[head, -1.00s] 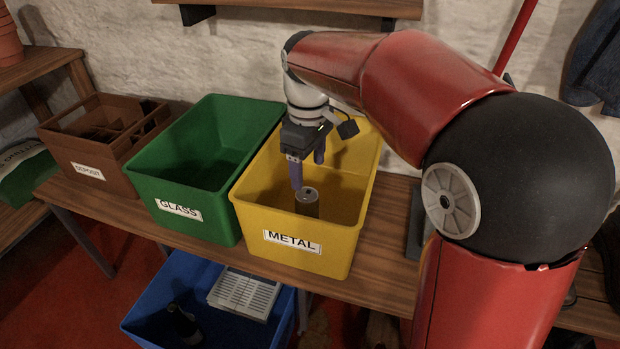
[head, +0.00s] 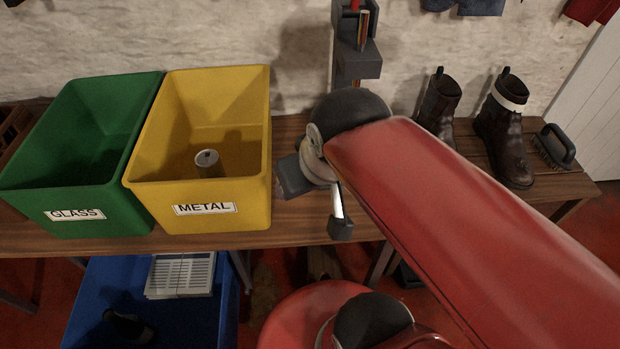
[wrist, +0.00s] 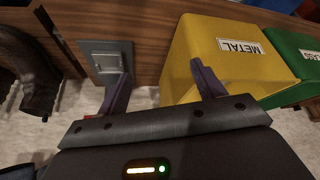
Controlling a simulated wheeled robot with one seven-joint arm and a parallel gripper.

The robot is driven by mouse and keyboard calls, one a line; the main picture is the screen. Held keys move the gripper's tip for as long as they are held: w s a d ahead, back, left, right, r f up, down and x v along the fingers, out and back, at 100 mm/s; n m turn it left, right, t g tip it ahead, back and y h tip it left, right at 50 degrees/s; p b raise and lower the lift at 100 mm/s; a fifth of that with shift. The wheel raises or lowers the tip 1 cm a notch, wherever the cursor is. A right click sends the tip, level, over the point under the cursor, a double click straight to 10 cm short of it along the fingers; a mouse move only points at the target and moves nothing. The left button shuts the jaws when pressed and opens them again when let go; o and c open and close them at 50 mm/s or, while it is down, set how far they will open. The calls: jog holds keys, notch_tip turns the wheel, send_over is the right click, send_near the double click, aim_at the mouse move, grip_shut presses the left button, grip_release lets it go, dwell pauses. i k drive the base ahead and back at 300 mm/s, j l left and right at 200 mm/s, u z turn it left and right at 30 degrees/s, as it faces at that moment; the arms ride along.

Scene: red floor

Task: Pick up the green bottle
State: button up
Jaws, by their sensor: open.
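A dark bottle (head: 128,326) lies tilted in the blue crate (head: 108,280) under the table, at the lower left of the head view. It looks nearly black in the shadow, so I cannot make out a green colour. My gripper (wrist: 161,72) is open and empty in the wrist view, its two purple fingers apart. In the head view my wrist is right of the yellow bin, above the table and far from the bottle; my fingers are not clear there. The bottle is not seen in the wrist view.
The yellow METAL bin (head: 256,190) with a can (head: 208,164) inside and the green GLASS bin (head: 28,200) stand on the wooden table (head: 290,232). A grey vented box (head: 180,275) is in the crate. Boots (head: 500,130) and a brush (head: 555,147) stand right.

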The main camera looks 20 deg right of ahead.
aim_at(130, 327)
jog(key=u, duration=1.8)
jog(key=i+j+z, duration=0.2)
jog(key=j+z, duration=0.2)
jog(key=j, duration=0.15)
jog(key=i+j+z, duration=0.1)
jog(key=j+z, duration=0.75)
jog(key=j, duration=0.25)
